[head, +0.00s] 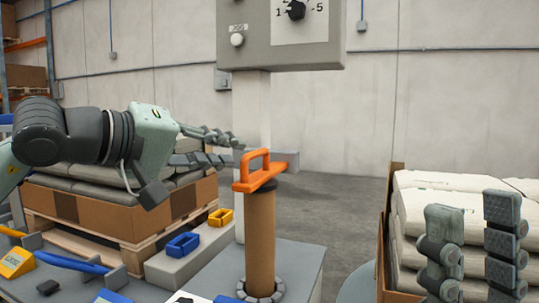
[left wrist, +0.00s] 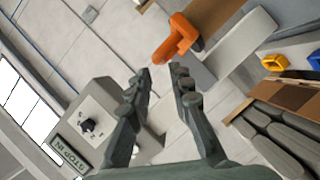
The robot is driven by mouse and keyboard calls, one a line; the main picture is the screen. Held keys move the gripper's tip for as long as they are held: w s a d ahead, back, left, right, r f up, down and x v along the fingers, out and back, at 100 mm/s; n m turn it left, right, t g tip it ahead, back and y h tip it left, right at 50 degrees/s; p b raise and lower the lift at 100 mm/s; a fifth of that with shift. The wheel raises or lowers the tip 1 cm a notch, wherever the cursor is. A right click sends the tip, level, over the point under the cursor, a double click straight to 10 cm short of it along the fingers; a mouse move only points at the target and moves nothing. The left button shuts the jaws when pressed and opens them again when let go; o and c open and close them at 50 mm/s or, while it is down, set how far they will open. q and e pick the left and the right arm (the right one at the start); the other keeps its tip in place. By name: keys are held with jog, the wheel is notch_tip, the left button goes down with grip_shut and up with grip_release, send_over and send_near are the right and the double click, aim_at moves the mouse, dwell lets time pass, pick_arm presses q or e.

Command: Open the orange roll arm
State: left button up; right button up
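The orange roll arm (head: 258,180) is a bar with an upright loop handle. It lies across the top of a tall brown roll (head: 261,235) and a grey bracket sits behind it. My left gripper (head: 236,151) comes in from the left, open and empty, with its fingertips close to the handle's left side. In the left wrist view the orange roll arm (left wrist: 177,39) lies just beyond the fingertips (left wrist: 161,72), with nothing between them. I cannot tell whether they touch it. My right gripper (head: 473,203) is open and empty at the lower right, fingers up, far from the roll arm.
A grey control box (head: 280,48) with a dial and white button is above the roll. Blue (head: 183,244) and yellow (head: 221,217) handles sit on a grey block to the left. Stacked sacks stand left (head: 90,178) and right (head: 415,190). Open floor lies behind the roll.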

aim_at(257, 151)
pick_arm(q)
jog(key=x, duration=0.7)
jog(key=shift+w+d+b, duration=0.25)
jog(key=shift+b, duration=0.05)
grip_shut()
